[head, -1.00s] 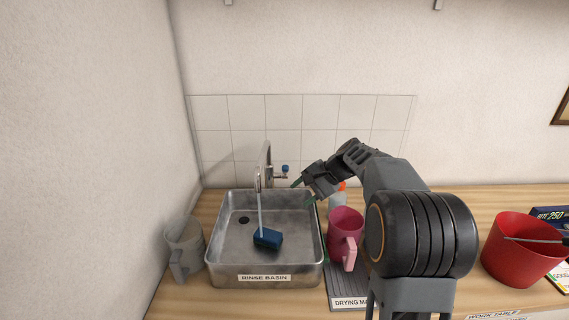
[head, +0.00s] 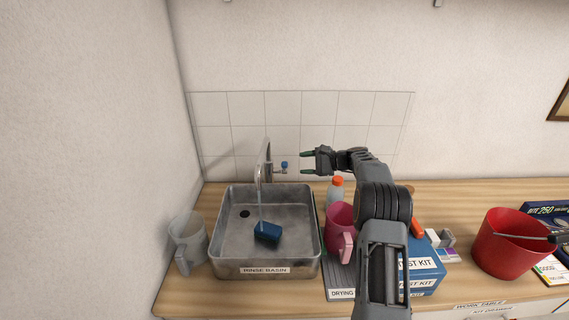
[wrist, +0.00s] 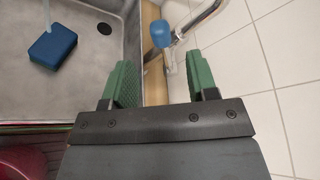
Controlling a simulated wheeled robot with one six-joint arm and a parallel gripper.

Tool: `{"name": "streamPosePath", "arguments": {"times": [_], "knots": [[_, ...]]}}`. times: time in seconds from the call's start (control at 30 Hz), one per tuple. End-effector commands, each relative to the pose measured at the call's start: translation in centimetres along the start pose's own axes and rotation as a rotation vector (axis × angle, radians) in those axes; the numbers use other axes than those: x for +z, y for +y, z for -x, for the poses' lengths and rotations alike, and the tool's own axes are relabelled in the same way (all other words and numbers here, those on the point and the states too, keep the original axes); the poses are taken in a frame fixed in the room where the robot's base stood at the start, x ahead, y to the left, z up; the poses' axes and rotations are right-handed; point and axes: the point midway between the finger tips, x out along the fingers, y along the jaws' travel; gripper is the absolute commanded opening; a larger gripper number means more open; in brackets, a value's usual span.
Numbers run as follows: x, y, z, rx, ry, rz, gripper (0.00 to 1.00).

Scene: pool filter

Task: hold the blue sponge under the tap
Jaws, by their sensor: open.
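The blue sponge (head: 267,232) lies in the metal rinse basin (head: 232,262), at the foot of a thin stream of water from the tap (head: 264,160). The tap has a blue knob (head: 284,165), which also shows in the wrist view (wrist: 161,33) just beyond my fingers. My gripper (head: 305,162) is open and empty. It is in the air right of the knob and apart from it, its green fingertips pointing left.
A pink mug (head: 341,217) and a bottle with an orange cap (head: 335,189) stand right of the basin. A blue test kit box (head: 424,270) and a red bucket (head: 500,247) are further right. The tiled wall (head: 345,115) is close behind.

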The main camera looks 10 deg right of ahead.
Motion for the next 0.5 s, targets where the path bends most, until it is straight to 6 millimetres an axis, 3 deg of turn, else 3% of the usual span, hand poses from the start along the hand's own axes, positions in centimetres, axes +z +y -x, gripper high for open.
{"name": "streamPosePath", "arguments": {"times": [0.2,0.5], "knots": [[0.2,-0.2,-4.1,0.002,-0.001,0.001,0.53],[0.1,-0.1,-7.5,0.001,0.0,0.002,0.53]]}}
